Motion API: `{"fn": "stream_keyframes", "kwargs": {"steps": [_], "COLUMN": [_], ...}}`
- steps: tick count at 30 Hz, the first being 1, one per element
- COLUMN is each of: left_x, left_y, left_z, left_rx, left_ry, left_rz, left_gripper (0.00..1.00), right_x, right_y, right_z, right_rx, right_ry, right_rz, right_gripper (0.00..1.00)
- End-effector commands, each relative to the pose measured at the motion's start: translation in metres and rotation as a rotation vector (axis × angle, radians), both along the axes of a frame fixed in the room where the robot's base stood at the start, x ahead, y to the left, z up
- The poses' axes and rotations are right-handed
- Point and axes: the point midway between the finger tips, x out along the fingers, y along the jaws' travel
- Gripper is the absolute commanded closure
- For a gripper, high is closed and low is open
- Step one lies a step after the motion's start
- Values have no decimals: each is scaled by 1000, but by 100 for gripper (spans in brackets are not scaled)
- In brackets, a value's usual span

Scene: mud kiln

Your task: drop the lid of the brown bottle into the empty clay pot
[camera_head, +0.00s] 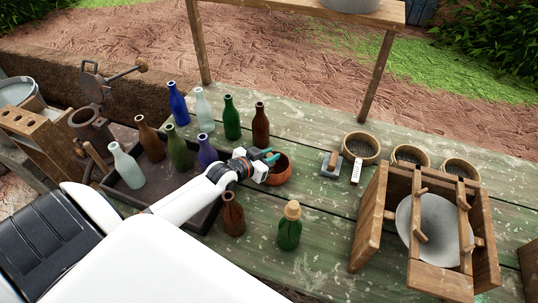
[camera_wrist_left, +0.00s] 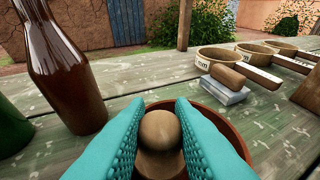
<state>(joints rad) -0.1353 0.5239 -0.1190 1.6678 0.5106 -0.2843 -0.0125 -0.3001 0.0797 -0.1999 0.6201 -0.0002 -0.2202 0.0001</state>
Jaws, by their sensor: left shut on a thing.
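My left gripper (camera_head: 268,158) has teal fingers and is at the clay pot (camera_head: 281,174), a reddish-brown bowl on the green table. In the left wrist view, the gripper (camera_wrist_left: 160,138) is shut on a round brown lid (camera_wrist_left: 160,131). The lid is over the pot, whose rim (camera_wrist_left: 238,135) shows behind and beside the fingers. The fingers and lid hide most of the pot's inside. A brown bottle (camera_head: 260,126) stands upright behind the pot, with no lid on its neck; a brown bottle (camera_wrist_left: 65,75) also shows at left in the wrist view. My right gripper is not in view.
Green (camera_head: 231,118), blue (camera_head: 179,104) and other bottles stand to the left, several in a dark tray (camera_head: 200,218). A brown bottle (camera_head: 233,214) and a corked green bottle (camera_head: 289,232) stand in front. A handled block (camera_head: 332,168), sieves (camera_head: 361,148) and a wooden frame (camera_head: 370,220) are right.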

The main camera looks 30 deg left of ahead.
Motion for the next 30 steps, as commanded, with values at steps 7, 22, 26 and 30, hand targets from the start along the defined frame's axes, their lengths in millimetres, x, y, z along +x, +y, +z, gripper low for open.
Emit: {"fn": "stream_keyframes", "kwargs": {"steps": [7,22,26,30], "left_x": [0,-1,-10,-31], "left_y": [0,0,2,5], "left_z": [-3,-3,0,7], "left_rx": [0,0,1,1], "left_ry": [0,0,1,2], "left_rz": [0,0,0,0], "left_gripper": [100,53,53,53], "right_x": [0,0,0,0], "right_y": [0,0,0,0], "right_z": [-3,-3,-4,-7], "right_rx": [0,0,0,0], "right_ry": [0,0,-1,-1], "right_rz": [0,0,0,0], "right_gripper": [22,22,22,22]}}
